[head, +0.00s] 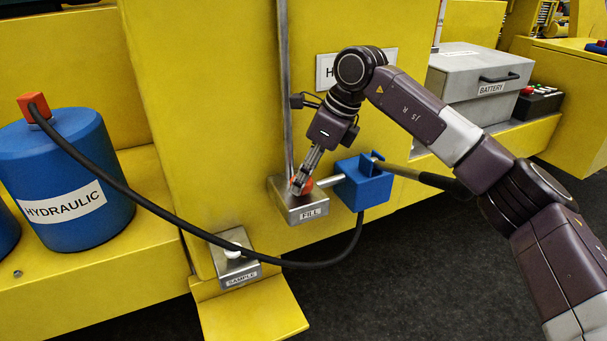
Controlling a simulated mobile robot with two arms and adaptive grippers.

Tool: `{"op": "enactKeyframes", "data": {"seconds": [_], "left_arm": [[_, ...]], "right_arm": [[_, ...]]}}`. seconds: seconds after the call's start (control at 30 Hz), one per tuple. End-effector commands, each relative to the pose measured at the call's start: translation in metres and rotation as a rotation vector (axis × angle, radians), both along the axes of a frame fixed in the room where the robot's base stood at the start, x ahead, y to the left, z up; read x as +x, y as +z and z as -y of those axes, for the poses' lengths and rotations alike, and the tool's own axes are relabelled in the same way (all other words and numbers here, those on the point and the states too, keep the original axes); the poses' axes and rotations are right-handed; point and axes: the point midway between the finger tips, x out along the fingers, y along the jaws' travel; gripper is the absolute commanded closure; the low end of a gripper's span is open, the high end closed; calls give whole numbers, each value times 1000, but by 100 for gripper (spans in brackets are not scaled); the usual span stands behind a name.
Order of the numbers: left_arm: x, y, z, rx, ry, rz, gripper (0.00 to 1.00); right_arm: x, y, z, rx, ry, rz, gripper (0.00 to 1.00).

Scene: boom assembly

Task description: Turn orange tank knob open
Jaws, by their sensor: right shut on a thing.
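The orange knob (307,186) sits on top of the grey metal block labelled FILL (308,215), low on the yellow panel. My right gripper (298,184) reaches down from above and is shut on the knob, its fingers hiding part of it. How far the knob is turned cannot be told. The blue hydraulic tank (66,200) stands at the left with a small orange-red block (33,106) on top. My left gripper is not in view.
A black hose (150,208) runs from the tank past the SAMPLE block (234,262) to the blue box (364,186) beside the FILL block. A grey battery case (470,75) stands at the back right. Dark floor (430,270) lies open below.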

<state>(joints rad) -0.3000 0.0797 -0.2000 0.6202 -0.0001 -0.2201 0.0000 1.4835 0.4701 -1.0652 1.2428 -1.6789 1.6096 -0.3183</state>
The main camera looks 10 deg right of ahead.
Motion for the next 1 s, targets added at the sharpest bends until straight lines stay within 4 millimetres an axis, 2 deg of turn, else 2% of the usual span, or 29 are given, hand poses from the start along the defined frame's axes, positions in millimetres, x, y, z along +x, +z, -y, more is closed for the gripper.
{"op": "enactKeyframes", "data": {"seconds": [0.57, 0.6, 0.73, 1.0], "left_arm": [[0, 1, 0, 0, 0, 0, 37], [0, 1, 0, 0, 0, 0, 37], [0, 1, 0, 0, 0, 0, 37], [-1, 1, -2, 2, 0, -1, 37]], "right_arm": [[1, 1, 0, 0, 30, 3, 89], [1, 1, 0, 0, 30, 3, 62], [1, 1, 0, 0, 30, 3, 47], [0, 1, 0, -1, 30, 1, 47]]}}
